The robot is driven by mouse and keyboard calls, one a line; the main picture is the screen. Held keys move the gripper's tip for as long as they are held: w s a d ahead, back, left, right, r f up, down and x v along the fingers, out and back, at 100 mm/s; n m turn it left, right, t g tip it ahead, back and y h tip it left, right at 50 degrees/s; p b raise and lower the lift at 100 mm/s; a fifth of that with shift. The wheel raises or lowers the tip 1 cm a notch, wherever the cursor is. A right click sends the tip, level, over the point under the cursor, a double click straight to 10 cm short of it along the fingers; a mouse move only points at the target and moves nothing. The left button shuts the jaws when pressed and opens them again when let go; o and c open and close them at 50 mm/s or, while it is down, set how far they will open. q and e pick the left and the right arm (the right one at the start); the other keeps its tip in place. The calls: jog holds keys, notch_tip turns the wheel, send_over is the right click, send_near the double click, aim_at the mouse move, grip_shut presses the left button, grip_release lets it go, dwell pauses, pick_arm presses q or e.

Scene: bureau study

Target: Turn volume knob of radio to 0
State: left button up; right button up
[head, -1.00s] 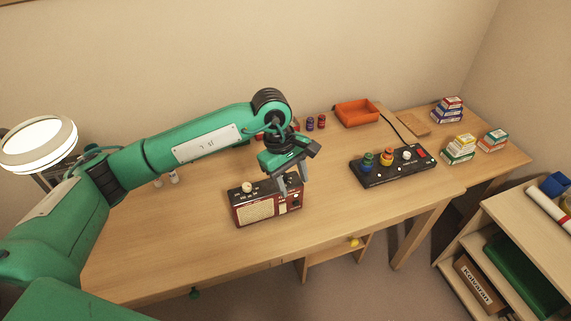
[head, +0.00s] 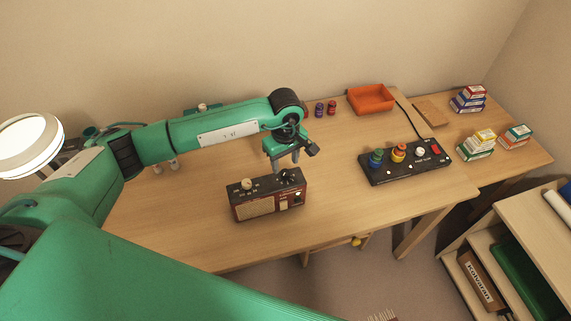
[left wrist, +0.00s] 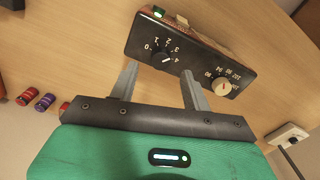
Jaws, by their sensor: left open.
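The red-brown radio (head: 268,203) stands upright on the desk, its speaker facing the front. Its black top panel, in the left wrist view (left wrist: 195,50), carries a black volume knob (left wrist: 165,58) ringed by the numbers 0 to 4. I cannot read its pointer for sure. A cream tuning knob (left wrist: 221,87) sits at the other end of the panel; it also shows in the head view (head: 246,184). My left gripper (head: 287,166) is open and empty, pointing down just above the volume-knob end of the radio. Its fingertips (left wrist: 160,69) lie either side of the volume knob, seemingly clear of it. My right gripper is out of view.
A black control box (head: 405,165) with coloured knobs stands to the right. A lamp (head: 30,145) is at left. The desk (head: 180,225) is clear around the radio.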

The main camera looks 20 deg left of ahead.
aim_at(285, 172)
pick_arm(q)
notch_tip(285, 172, down, 3)
jog(key=shift+s+f+p, duration=0.1)
jog(key=shift+f+p, duration=0.05)
jog(key=shift+p, duration=0.25)
jog(key=shift+f, duration=0.3)
jog(key=c, duration=0.9)
jog(key=shift+c, duration=0.5)
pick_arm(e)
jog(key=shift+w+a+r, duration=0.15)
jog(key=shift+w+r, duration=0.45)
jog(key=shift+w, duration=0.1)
